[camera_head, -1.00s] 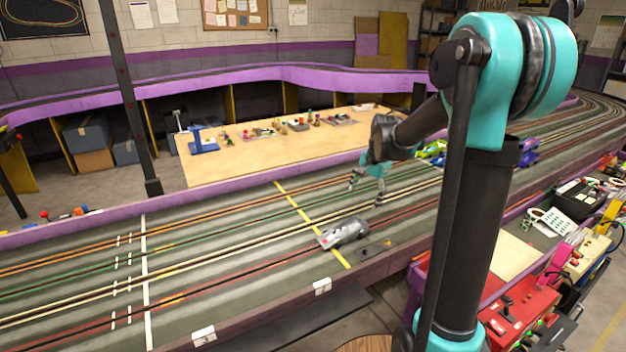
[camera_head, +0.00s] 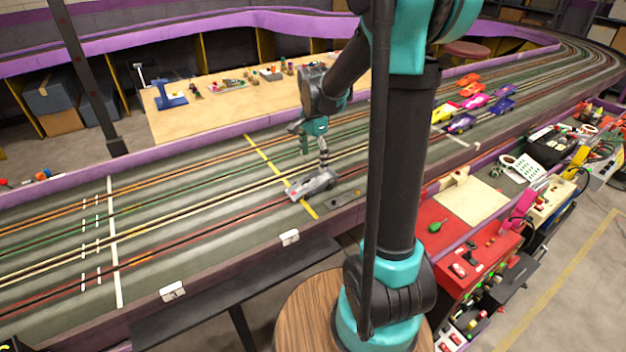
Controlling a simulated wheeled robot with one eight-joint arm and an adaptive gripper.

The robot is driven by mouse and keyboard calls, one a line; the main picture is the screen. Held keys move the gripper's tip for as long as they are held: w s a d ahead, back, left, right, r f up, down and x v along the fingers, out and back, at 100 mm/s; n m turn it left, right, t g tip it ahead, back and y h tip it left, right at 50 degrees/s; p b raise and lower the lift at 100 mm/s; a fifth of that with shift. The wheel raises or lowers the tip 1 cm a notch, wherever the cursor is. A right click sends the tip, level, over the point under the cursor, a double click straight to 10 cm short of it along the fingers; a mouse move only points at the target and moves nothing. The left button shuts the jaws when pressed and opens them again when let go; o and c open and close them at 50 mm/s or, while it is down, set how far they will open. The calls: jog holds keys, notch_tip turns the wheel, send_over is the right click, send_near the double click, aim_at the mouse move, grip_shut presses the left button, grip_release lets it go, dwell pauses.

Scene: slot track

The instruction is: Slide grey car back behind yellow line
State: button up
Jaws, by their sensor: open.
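The grey car (camera_head: 312,186) sits on the slot track (camera_head: 190,222), over the yellow line (camera_head: 264,157). Its front end points left and its rear is to the right of the line. My gripper (camera_head: 314,159) is open above and just behind the car in the picture. One finger reaches down close to the car's rear top; I cannot tell whether it touches. The other finger is further left, above the track.
A white line (camera_head: 113,250) crosses the track further left. Several coloured cars, including a yellow one (camera_head: 443,113) and an orange one (camera_head: 470,80), stand on the track at the right. A purple wall (camera_head: 225,129) edges the track. A workbench (camera_head: 235,108) stands beyond.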

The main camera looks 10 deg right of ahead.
aim_at(326, 176)
notch_tip(326, 176, down, 9)
jog(key=shift+f, duration=0.15)
jog(key=shift+c, duration=0.4)
jog(key=c, duration=1.2)
jog(key=o, duration=0.6)
jog(key=shift+c, duration=1.3)
jog(key=shift+d, duration=0.15)
jog(key=shift+w+d, duration=0.3)
jog(key=shift+d, duration=0.4)
jog(key=shift+w+d, duration=0.35)
jog(key=shift+d, duration=0.4)
jog(key=shift+w+d, duration=0.3)
jog(key=shift+d, duration=0.4)
